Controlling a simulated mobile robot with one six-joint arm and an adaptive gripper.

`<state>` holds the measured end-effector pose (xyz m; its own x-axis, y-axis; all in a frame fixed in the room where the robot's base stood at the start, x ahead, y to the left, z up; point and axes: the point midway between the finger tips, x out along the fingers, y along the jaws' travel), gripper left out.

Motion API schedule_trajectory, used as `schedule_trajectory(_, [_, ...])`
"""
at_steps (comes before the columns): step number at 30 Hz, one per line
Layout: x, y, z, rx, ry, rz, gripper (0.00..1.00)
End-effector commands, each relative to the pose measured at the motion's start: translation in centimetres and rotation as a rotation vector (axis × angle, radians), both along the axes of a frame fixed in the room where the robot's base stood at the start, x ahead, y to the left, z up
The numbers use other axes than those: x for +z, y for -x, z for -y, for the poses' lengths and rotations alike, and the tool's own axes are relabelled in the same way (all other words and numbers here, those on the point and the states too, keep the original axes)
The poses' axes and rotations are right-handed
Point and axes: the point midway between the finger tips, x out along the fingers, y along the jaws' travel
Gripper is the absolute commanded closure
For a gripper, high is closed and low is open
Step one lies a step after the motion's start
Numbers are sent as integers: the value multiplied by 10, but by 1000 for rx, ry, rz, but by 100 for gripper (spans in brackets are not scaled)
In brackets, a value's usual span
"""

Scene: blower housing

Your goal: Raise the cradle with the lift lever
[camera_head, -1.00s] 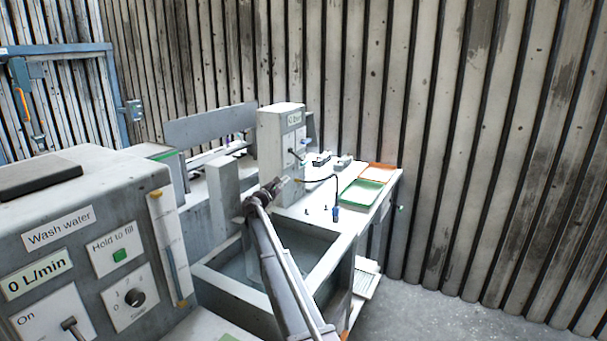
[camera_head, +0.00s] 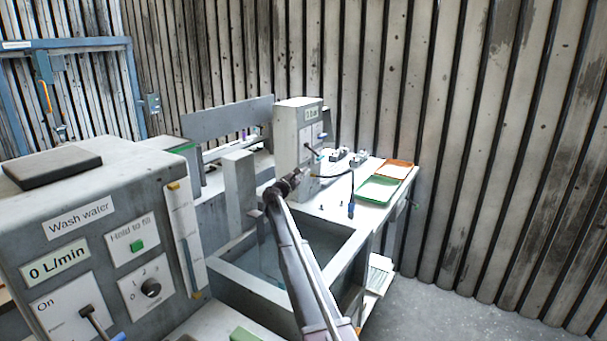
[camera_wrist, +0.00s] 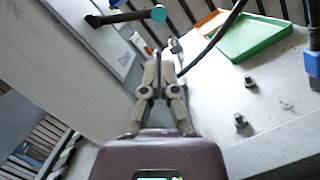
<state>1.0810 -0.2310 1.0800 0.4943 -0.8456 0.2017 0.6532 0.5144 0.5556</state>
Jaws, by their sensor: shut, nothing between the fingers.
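A black lever with a teal tip (camera_wrist: 130,16) sticks out from the grey cabinet (camera_head: 293,140), and also shows in the head view (camera_head: 314,153). Its label is not readable, so I cannot confirm that it is the lift lever. My gripper (camera_wrist: 160,58) is shut and empty, just below the lever in the wrist view and apart from it. In the head view my gripper (camera_head: 300,174) is in front of the cabinet, above the tank's back edge. A grey post (camera_head: 240,190) stands at the tank (camera_head: 235,290). I cannot make out the cradle clearly.
The wash water panel (camera_head: 100,235) stands at the left front and reads 0 L/min. A green tray (camera_head: 380,190) and an orange tray (camera_head: 394,170) lie on the white bench. A dark hose (camera_wrist: 212,42) arches right of my gripper. Small pegs (camera_wrist: 240,121) stand on the bench.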

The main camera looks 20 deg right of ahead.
Motion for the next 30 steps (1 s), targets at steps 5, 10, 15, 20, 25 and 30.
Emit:
schedule_trajectory(5, [7, -14, 23, -1, 0, 0, 100])
schedule_trajectory(10, [11, -26, 42, -1, -1, 0, 100])
schedule_trajectory(15, [14, -33, 56, -1, -1, 0, 100])
schedule_trajectory(20, [15, -36, 62, -1, -1, 0, 100])
schedule_trajectory(25, [15, -36, 63, -1, -1, 0, 100])
schedule_trajectory(30, [15, -35, 64, -1, 0, 0, 100])
